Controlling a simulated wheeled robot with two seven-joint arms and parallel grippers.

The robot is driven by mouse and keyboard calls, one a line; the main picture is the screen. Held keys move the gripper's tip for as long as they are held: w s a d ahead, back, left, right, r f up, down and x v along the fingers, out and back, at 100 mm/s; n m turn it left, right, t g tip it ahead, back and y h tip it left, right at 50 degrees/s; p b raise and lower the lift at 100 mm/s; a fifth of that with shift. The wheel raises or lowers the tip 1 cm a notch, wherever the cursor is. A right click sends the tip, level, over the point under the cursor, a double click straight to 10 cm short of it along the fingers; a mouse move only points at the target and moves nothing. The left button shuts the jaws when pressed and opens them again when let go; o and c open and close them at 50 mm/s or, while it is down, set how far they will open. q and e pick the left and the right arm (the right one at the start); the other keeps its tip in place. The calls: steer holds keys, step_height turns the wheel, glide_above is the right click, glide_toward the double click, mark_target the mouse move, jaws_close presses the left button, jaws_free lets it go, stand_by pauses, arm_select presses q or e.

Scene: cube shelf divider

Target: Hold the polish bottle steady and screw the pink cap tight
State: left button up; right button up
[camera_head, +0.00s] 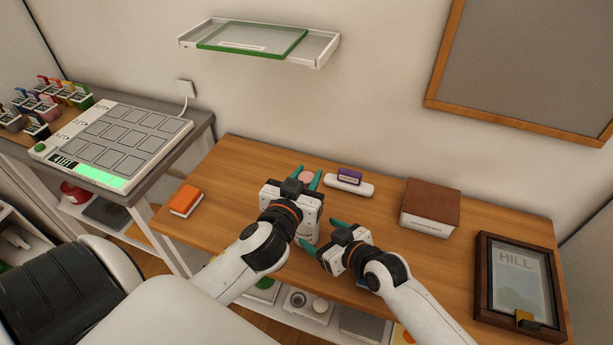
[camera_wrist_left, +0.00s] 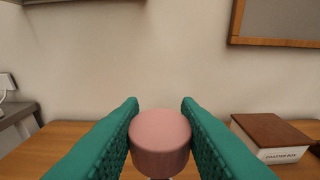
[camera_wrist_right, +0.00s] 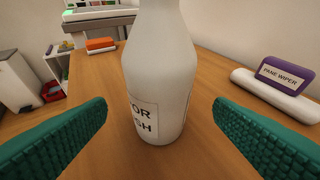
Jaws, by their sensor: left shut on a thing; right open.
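The white polish bottle (camera_wrist_right: 160,75) stands upright on the table in the right wrist view, with dark lettering on its label; its top is out of that frame. In the head view my grippers mostly hide it. The pink cap (camera_wrist_left: 160,140) is between the green fingers of my left gripper (camera_wrist_left: 160,108), which is shut on it; it also shows in the head view (camera_head: 306,177). How the cap sits on the bottle neck is hidden. My right gripper (camera_wrist_right: 160,108) is open, with a finger to each side of the bottle and visible gaps between.
On the wooden table (camera_head: 235,190) are an orange box (camera_head: 185,200), a purple-labelled pane wiper (camera_head: 349,178), a brown-topped coaster box (camera_head: 430,205) and a dark picture frame (camera_head: 518,285). A wall shelf (camera_head: 258,43) hangs above. The table's left part is largely clear.

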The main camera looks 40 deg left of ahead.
steer(key=x, duration=0.7)
steer(key=shift+a, duration=0.1)
steer(key=c, duration=0.9)
steer(key=shift+o, duration=0.2)
arm_select(q)
steer(key=shift+f, duration=0.15)
arm_select(e)
steer(key=shift+s+f, duration=0.1)
steer(key=shift+f, duration=0.15)
steer(key=o, duration=0.4)
steer(key=c, duration=0.5)
steer(key=shift+c, duration=0.2)
